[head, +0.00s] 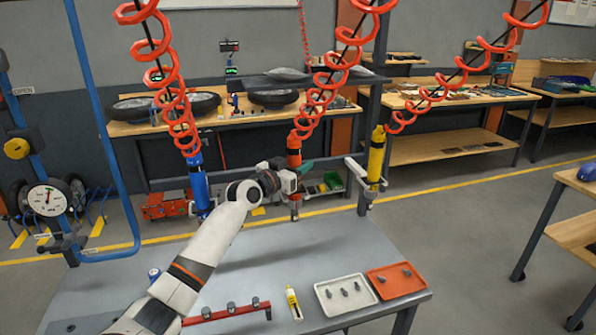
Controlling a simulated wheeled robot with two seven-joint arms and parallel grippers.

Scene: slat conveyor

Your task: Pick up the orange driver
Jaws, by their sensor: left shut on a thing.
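The orange driver (294,150) hangs upright from a red coiled hose above the grey table. My left arm reaches in from the lower left, and my left gripper (296,175) is shut on the orange driver around its middle. The fingers partly hide the driver's body; its orange top and lower tip show. My right gripper is not in view.
A blue driver (198,185) hangs to the left and a yellow driver (376,160) to the right, both on red coils. The grey table (330,245) carries a white tray (322,300), an orange tray (417,289), a red rail (240,311) and a small yellow tube (293,303).

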